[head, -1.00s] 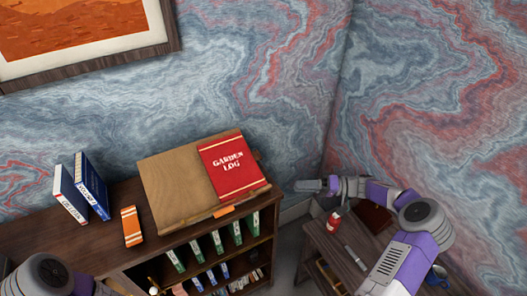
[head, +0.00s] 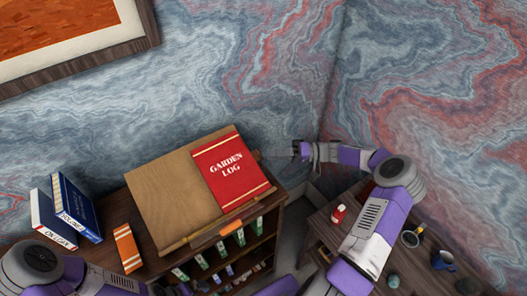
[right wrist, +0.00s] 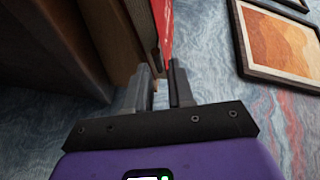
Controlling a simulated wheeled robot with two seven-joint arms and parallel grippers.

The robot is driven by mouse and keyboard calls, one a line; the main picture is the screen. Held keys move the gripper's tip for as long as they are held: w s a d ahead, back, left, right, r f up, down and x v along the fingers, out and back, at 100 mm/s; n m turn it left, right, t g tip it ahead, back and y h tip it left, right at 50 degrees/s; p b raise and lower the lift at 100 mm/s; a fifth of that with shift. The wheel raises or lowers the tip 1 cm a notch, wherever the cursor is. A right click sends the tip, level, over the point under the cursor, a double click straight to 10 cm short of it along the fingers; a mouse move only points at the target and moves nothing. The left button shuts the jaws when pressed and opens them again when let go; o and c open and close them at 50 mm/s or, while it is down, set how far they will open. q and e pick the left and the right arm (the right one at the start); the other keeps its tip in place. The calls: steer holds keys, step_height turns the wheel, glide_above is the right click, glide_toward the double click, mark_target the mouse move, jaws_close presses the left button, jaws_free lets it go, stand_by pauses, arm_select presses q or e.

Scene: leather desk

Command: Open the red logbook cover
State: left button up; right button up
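The red logbook (head: 234,170), lettered "GARDEN LOG", lies closed on the right part of a tan board (head: 165,195) on top of the dark wooden bookcase. My right gripper (head: 296,150) is to the right of the logbook, apart from it and near its far right corner. In the right wrist view its two fingers (right wrist: 165,88) stand a little apart with nothing clearly between them. The red cover (right wrist: 163,22) shows as a narrow strip beyond the fingertips. My left arm enters at the lower left, but its gripper is out of view.
An orange book (head: 127,247) and upright blue books (head: 77,208) stand left of the board. A lower side table (head: 322,222) at right holds a red bottle (head: 338,214) and mugs. A framed picture (right wrist: 280,42) hangs on the wall.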

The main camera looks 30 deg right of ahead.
steer(key=x, duration=0.4)
steer(key=shift+w+d+f+p, duration=0.1)
steer(key=shift+w+d+p, duration=0.05)
steer(key=shift+w+p, duration=0.15)
steer(key=shift+s, duration=0.25)
steer(key=shift+w, duration=0.1)
jaws_close()
stand_by(0.8)
